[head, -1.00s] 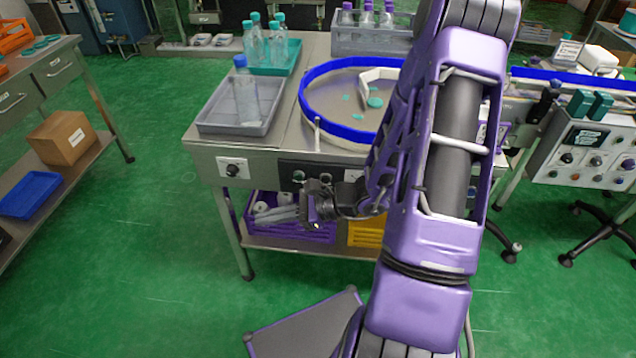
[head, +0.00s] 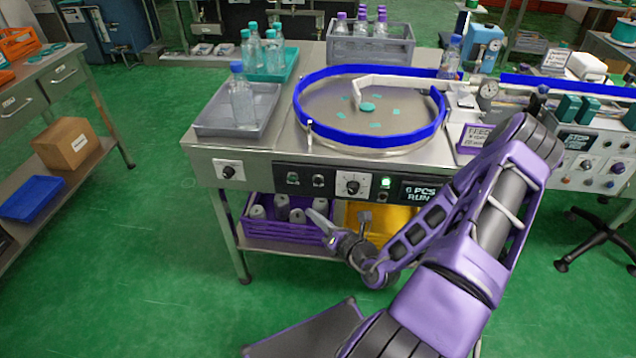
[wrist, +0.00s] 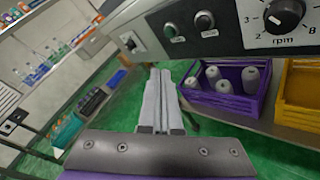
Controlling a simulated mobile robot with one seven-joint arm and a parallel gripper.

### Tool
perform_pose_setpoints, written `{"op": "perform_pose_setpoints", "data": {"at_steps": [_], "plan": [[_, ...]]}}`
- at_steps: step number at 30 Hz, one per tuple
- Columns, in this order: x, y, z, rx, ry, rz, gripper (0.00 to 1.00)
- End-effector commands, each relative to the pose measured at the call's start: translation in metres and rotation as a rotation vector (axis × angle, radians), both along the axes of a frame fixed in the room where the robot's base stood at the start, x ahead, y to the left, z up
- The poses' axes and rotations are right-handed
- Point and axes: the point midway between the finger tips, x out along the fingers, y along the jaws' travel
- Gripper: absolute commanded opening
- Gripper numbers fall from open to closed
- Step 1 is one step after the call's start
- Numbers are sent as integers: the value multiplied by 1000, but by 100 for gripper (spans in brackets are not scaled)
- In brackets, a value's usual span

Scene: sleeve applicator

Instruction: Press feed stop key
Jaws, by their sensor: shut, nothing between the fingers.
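The front panel of the steel feeder table carries two small round keys, a greenish one (head: 292,178) and a black one (head: 318,181). In the wrist view the greenish key (wrist: 170,30) and the black key (wrist: 204,20) sit side by side; their labels are too small to read, so I cannot tell which is feed stop. A dial marked rpm (head: 352,184), a lit green lamp (head: 385,182) and a display reading "6 PCS RUN" (head: 418,192) are to their right. My gripper (head: 315,216) is shut and empty, below and in front of the panel, apart from the keys.
A purple crate (head: 290,236) with grey spools and a yellow crate (head: 385,217) stand on the shelf under the panel, close to my gripper. A blue-rimmed round bowl (head: 372,138) with teal pieces is on top. Another knob (head: 229,171) is at the left.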

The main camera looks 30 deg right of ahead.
Motion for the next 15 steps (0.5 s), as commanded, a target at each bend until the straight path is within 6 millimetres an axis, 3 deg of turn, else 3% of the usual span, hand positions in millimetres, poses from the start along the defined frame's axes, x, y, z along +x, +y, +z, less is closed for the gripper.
{"op": "perform_pose_setpoints", "data": {"at_steps": [8,15], "plan": [[8,-5,-1,-3,-3,2,0],[34,-24,-2,-6,-4,1,0]]}}
